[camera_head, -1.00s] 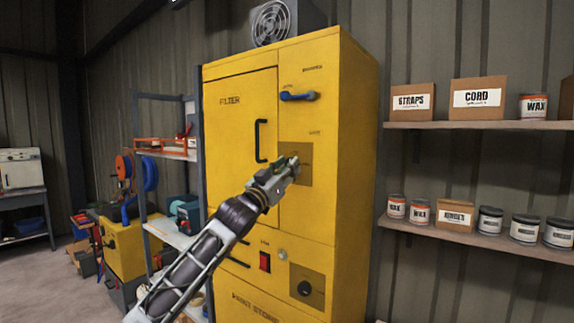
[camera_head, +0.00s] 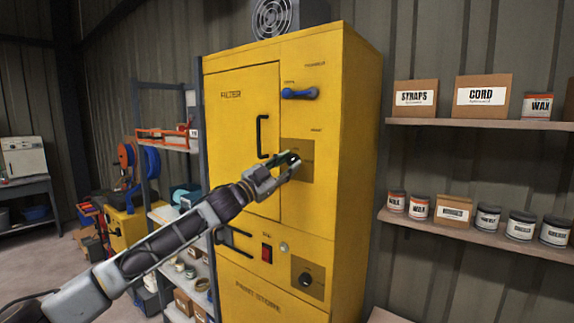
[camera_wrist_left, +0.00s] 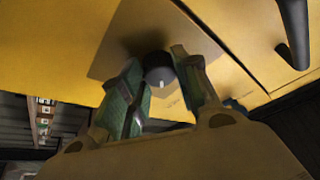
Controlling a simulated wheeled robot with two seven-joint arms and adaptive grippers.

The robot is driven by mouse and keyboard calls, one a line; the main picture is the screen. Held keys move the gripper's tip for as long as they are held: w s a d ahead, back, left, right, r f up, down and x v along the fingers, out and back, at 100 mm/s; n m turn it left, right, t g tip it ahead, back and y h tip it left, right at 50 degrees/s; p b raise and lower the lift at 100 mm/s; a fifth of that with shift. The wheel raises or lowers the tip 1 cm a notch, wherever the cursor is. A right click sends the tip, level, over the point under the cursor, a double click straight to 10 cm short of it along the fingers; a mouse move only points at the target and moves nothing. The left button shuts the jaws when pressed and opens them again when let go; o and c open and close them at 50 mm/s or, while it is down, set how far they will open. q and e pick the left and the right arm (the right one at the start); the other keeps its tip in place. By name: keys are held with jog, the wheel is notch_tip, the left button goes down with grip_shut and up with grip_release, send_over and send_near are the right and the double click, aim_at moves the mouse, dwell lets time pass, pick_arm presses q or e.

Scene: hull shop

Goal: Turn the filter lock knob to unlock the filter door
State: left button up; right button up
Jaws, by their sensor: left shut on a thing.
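The yellow cabinet has a filter door (camera_head: 230,130) marked FILTER, which is shut and has a black bar handle (camera_head: 262,136). Right of the door is a brown square plate (camera_head: 303,172). A dark round knob (camera_wrist_left: 158,66) with a pale mark stands on this plate in the left wrist view. My left gripper (camera_head: 288,163) is at the plate. Its green-padded fingers (camera_wrist_left: 158,90) are on both sides of the knob, shut on it. In the head view the gripper hides most of the knob. My right gripper is not in view.
A blue lever handle (camera_head: 300,93) is above the plate. A red switch (camera_head: 267,253) and another dark knob (camera_head: 305,279) are lower on the cabinet. Shelves (camera_head: 480,125) with boxes and tins stand to the right; a rack (camera_head: 165,145) stands to the left.

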pick_arm(q)
jog(key=m+g, duration=0.1)
jog(key=m, duration=0.1)
jog(key=m+g, duration=0.1)
jog(key=m, duration=0.1)
jog(key=m+g, duration=0.1)
jog(key=m, duration=0.1)
jog(key=shift+w+a+r+m+h, duration=0.1)
jog(key=shift+a+r+m+h, duration=0.1)
jog(key=shift+r+m+h, duration=0.15)
jog(key=shift+f+m+g, duration=0.1)
jog(key=shift+m+g, duration=0.7)
jog(key=shift+m, duration=0.85)
jog(key=shift+m+y, duration=0.3)
jog(key=shift+y, duration=0.15)
jog(key=o, duration=1)
jog(key=shift+d, duration=0.1)
jog(key=shift+a, duration=0.2)
jog(key=shift+v, duration=5.9)
jog(key=shift+f, duration=0.1)
